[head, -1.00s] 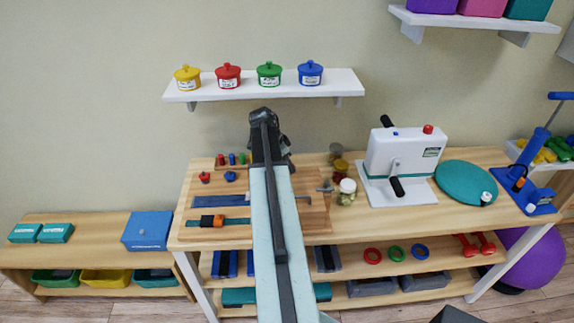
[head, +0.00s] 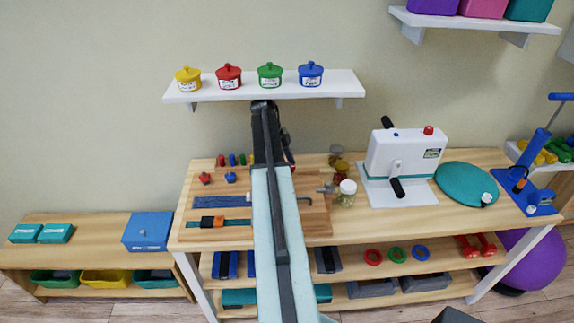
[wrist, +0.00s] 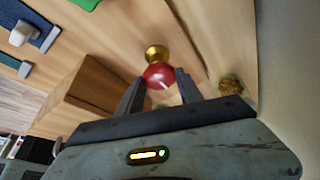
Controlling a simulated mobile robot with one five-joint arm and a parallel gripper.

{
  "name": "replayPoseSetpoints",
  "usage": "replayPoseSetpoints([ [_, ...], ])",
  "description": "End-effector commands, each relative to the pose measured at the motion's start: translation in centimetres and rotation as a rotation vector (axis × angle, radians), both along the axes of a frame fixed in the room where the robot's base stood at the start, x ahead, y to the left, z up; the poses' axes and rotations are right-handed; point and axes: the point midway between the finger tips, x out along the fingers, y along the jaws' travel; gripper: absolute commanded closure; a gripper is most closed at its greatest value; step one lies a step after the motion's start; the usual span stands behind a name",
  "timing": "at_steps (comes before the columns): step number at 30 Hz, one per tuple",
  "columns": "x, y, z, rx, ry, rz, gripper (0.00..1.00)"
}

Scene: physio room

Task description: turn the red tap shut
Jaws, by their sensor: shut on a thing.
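The red tap (wrist: 158,75) shows in the wrist view as a round red handle with a pale mark, on a brass body (wrist: 157,52). My gripper (wrist: 158,82) has one finger on each side of the red handle and is shut on it. In the head view my arm covers the gripper's fingers and most of the tap, so the handle's angle cannot be told there.
The wooden activity board (head: 318,222) lies on the bench, with a red knob (head: 205,177) and a blue knob (head: 230,177). A jar (head: 347,194) and a white machine (head: 402,155) stand to the right. A wall shelf (head: 345,85) with several lidded pots is above.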

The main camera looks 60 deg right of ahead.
Motion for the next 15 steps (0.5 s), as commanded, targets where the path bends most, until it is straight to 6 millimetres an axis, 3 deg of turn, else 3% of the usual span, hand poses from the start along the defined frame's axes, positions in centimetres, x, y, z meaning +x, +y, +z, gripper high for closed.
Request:
replayPoseSetpoints([
  [15, -0.27, -0.06, 0.01, 0.0, 0.004, -0.062, 0.98],
])
